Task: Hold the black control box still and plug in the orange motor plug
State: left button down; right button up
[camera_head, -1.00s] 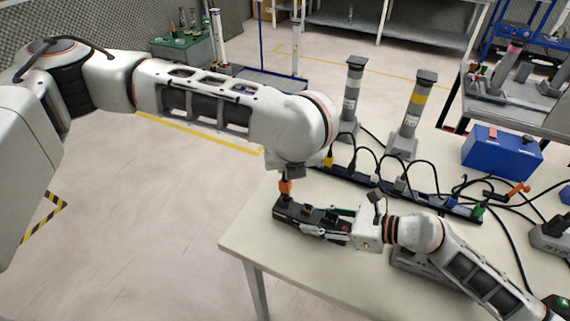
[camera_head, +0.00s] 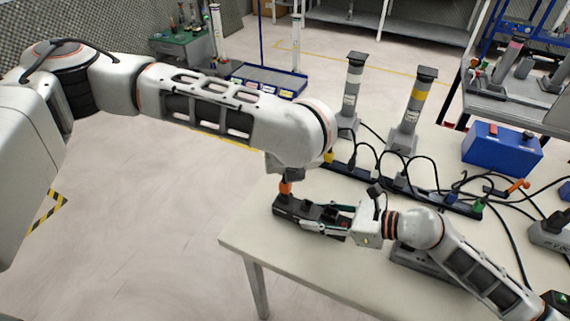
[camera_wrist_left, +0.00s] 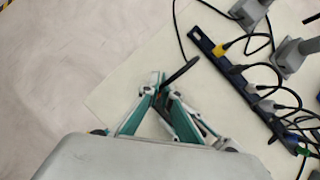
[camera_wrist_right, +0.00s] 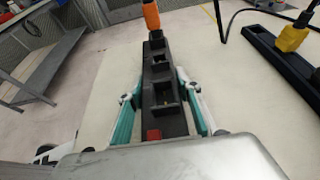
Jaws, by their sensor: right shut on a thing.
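The black control box (camera_head: 292,207) lies on the pale table near its left corner. My right gripper (camera_head: 328,215) is shut on it, with a finger along each long side; the right wrist view also shows the box (camera_wrist_right: 157,72) between the teal fingers. The orange motor plug (camera_head: 286,187) stands upright at the box's far end, directly below my left wrist. It also shows in the right wrist view (camera_wrist_right: 151,15); how deep it sits is unclear. My left gripper (camera_wrist_left: 160,88) has its fingertips close together around a black cable (camera_wrist_left: 180,73); its grip on the plug is hidden.
A black power strip (camera_head: 400,186) with several plugs and looping cables lies behind the box. Two grey posts (camera_head: 352,90) (camera_head: 412,110) and a blue case (camera_head: 501,150) stand farther back. The table's front-left area (camera_head: 262,232) is clear.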

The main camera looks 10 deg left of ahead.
pick_arm(q)
jog(key=shift+f, duration=0.4)
jog(key=c, duration=2.2)
grip_release()
jog(key=shift+s+r, duration=0.1)
jog(key=v, duration=1.2)
pick_arm(e)
jog(key=o, duration=1.4)
jog(key=shift+c, duration=0.2)
